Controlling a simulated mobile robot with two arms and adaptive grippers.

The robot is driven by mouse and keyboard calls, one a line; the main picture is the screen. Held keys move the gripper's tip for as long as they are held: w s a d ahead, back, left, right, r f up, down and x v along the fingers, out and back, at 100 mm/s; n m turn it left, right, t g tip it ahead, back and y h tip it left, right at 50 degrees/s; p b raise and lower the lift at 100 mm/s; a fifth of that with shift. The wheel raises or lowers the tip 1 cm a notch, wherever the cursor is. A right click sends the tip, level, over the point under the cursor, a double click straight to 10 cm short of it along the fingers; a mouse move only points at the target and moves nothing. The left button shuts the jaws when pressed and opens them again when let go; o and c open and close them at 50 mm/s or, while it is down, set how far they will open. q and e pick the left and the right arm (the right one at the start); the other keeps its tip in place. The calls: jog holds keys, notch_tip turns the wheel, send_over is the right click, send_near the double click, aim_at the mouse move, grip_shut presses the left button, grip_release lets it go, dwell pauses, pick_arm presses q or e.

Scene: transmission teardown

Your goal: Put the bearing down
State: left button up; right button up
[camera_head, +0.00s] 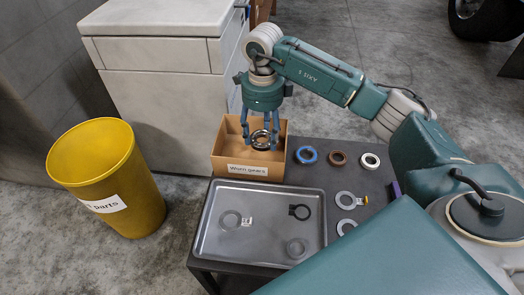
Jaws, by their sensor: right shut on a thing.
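The bearing (261,140) is a dark, shiny metal ring. My right gripper (261,132) points down with its blue fingers closed on the bearing. It holds the bearing over the cardboard box (247,169) labelled "Worn gears". The bearing appears within the box opening, but I cannot tell whether it touches the bottom. My left gripper is not in view.
A metal tray (265,206) with several rings lies on the dark table (318,148). A yellow bin (110,180) stands left, a grey cabinet (155,60) behind.

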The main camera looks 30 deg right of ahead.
aim_at(262, 156)
jog(key=shift+f, duration=0.95)
jog(key=shift+f+b, duration=0.4)
jog(key=shift+f, duration=1.8)
jog(key=shift+f, duration=0.15)
jog(key=o, duration=1.4)
